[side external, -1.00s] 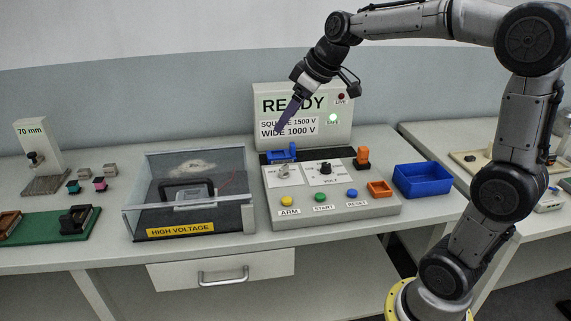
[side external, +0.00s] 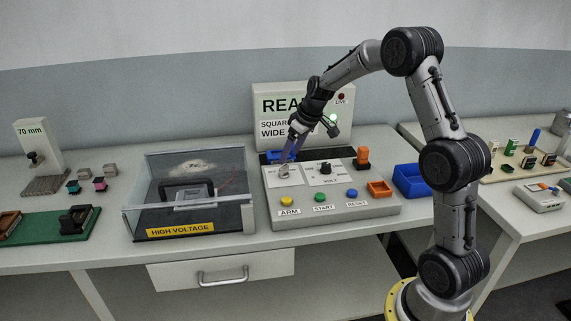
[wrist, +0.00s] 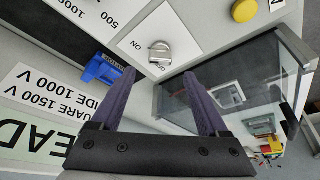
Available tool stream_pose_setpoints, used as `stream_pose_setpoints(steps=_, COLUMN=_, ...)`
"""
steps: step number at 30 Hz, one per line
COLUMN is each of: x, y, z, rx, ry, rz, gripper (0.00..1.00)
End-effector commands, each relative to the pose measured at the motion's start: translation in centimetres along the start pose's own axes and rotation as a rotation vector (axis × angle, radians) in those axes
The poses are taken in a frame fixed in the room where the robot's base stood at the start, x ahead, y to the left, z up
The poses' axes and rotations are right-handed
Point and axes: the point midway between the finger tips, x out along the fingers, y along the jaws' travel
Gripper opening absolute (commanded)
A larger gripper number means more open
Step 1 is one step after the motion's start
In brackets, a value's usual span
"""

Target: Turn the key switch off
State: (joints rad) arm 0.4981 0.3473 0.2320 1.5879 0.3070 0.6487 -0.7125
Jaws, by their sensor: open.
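The key switch (side external: 284,170) is a small silver knob on a white label at the left of the grey control panel. In the wrist view the key switch (wrist: 159,52) stands just beyond the fingertips, near the "ON" lettering. My gripper (side external: 286,158) is over the left part of the panel, pointing down at the switch. In the wrist view my gripper (wrist: 158,80) has its two purple fingers apart with nothing between them. The knob lies ahead of the gap, and I see no contact. The side view partly hides the fingertips against the panel.
A blue holder (side external: 274,156) sits behind the switch. The black dial (side external: 325,168) is to its right, and yellow, green and blue buttons line the panel front. The clear high-voltage case (side external: 190,195) stands close on the left. The sign box (side external: 270,92) rises behind.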

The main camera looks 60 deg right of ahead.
Motion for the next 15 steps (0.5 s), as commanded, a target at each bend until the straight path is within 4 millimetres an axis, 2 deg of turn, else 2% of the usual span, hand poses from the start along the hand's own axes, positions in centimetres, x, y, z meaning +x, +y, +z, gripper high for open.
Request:
stream_pose_setpoints(steps=1, x=1.1, y=-0.1, z=0.1, rx=-0.001, ry=-0.004, rz=-0.003, gripper=0.78)
stream_pose_setpoints(steps=6, x=3.7, y=-0.1, z=0.0, rx=-0.001, ry=-0.002, rz=-0.002, gripper=0.78)
stream_pose_setpoints(steps=10, x=4.9, y=0.0, z=0.0, rx=-0.001, ry=-0.001, rz=-0.001, gripper=0.78)
stream_pose_setpoints(steps=15, x=5.4, y=0.0, z=0.0, rx=-0.001, ry=0.000, rz=0.000, gripper=0.78)
